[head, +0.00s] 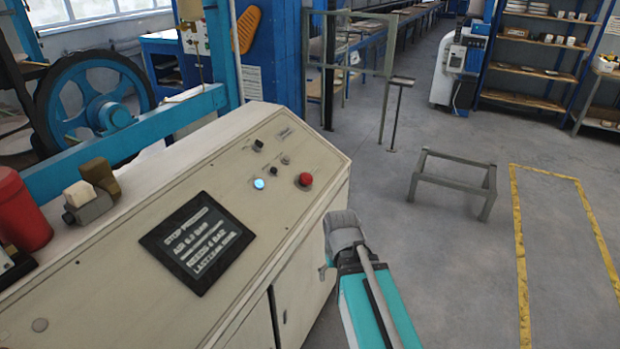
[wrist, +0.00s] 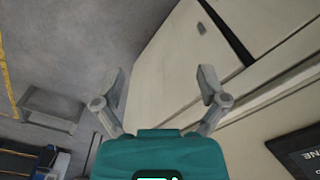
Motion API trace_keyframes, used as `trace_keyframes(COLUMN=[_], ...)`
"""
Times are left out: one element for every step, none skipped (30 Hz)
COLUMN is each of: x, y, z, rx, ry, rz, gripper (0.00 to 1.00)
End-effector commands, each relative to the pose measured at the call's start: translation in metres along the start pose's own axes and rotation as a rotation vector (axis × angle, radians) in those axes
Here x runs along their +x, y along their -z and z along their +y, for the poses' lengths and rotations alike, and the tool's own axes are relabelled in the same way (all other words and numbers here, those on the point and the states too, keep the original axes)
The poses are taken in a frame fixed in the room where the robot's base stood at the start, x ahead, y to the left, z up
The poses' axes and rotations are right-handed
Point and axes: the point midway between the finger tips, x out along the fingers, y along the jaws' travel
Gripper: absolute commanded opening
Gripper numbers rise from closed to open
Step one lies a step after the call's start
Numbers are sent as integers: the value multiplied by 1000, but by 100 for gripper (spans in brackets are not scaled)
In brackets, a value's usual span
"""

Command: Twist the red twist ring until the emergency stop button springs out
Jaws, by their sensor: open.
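The red emergency stop button (head: 305,179) sits near the right end of the sloped control panel in the head view. Its twist ring is too small to make out apart from the button. My arm reaches in from the lower right of the head view, to the right of the console and apart from the button. In the wrist view my gripper (wrist: 160,90) has its two fingers spread wide with nothing between them. The wrist view shows the cabinet front and floor, and the button is not in that view.
A lit blue-white button (head: 259,184) and several black knobs lie left of the red button. A dark display (head: 199,242) is on the console (head: 130,215); its corner shows in the wrist view (wrist: 300,152).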

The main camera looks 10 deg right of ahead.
Motion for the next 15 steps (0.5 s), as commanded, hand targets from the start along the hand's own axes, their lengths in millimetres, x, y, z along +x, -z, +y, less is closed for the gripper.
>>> trace_keyframes(x=[-6,-9,-13,-17,-21,-26,-31,-36,-42,-47,-53,-60,-66,-71,-78], y=[15,22,34,43,54,70,82,96,114,129,144,164,180,195,215], z=[-8,-12,-14,-13,-13,-12,-11,-9,-7,-6,-5,-2,0,2,6], rx=[-16,-31,-57,-79,-104,-141,-171,-204,-248,-285,-323,-373,-411,-449,-500], ry=[7,12,19,25,33,43,50,59,70,78,86,96,104,111,118], rz=[5,9,14,19,25,34,43,52,64,75,87,104,117,131,151], gripper=[100,100,100,100,100,100,100,100,100,100,100,100,100,100,100])
